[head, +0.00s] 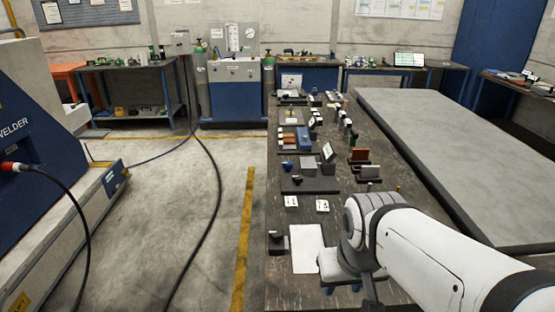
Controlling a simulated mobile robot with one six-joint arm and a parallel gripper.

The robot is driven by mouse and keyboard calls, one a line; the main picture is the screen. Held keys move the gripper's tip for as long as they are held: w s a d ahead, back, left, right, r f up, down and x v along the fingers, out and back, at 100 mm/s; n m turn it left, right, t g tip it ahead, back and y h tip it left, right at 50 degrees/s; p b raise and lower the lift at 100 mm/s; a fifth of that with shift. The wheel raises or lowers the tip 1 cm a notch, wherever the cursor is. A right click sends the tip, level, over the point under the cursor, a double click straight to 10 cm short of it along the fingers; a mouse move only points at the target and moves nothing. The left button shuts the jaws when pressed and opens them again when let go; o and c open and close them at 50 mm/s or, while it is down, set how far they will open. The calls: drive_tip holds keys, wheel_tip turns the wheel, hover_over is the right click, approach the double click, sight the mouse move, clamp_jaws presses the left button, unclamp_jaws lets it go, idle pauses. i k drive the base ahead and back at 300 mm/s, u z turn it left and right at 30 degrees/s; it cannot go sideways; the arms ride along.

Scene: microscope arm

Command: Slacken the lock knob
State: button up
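I cannot pick out the lock knob or the microscope arm for certain at this size. A dark plate (318,185) on the workbench bears small parts, among them a round dark blue piece (287,165) and a tilted dark panel with a light face (328,152). A small dark block with a grey upper part (278,241) stands at the near left of the bench. My gripper (341,289) hangs at the near end of the bench, right of a white sheet (307,249), apart from the plate. My wrist hides most of it, so its opening does not show.
The dark workbench (385,187) runs away from me, with several small parts along it. A raised grey slab (480,170) is at right. Open floor and a black cable (217,180) are at left.

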sight(297, 179)
drive_tip(key=u, duration=2.05)
drive_tip(key=i, duration=2.25)
drive_tip(key=z, duration=3.35)
drive_tip(key=i, duration=0.95)
drive_tip(key=u, duration=0.15)
